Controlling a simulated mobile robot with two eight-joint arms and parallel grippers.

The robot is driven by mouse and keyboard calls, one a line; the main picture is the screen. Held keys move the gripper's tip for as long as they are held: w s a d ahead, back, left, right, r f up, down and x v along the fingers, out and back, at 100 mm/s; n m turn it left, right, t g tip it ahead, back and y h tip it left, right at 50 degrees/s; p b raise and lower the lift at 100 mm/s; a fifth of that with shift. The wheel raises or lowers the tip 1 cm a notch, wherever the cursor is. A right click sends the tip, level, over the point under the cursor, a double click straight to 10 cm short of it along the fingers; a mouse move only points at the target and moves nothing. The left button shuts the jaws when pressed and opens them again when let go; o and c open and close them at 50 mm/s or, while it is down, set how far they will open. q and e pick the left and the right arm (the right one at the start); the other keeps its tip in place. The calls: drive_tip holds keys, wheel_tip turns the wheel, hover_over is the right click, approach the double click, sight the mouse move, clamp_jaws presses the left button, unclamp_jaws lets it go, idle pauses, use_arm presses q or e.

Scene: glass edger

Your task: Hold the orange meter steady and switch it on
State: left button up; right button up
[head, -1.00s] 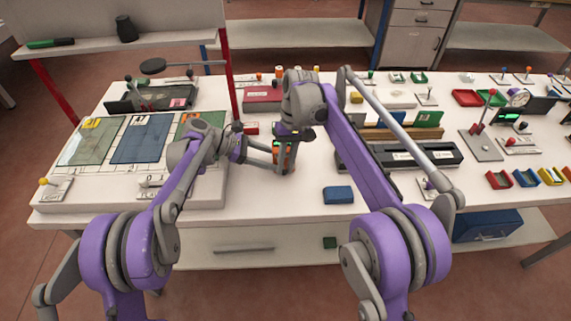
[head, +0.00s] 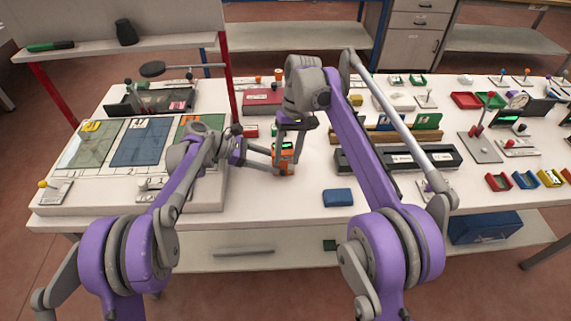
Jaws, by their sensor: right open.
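The orange meter (head: 284,167) stands upright on the white table, near the middle of the head view. Its upper face shows a small bright green display. My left gripper (head: 274,163) comes in from the left, with its fingers at the meter's side, apparently closed on it. The exact contact is too small to see clearly. My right gripper (head: 288,136) is open and points down just above and behind the meter, partly overlapping its top. The meter's switch cannot be made out.
A blue block (head: 338,197) lies in front and right of the meter. A long black tray (head: 437,158) is to the right, partly behind my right arm. A panel with coloured plates (head: 141,141) is to the left. A red box (head: 262,102) stands behind.

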drive_tip(key=shift+v, duration=1.85)
use_arm(q)
drive_tip(key=o, duration=1)
drive_tip(key=shift+o, duration=0.2)
drive_tip(key=v, duration=1.2)
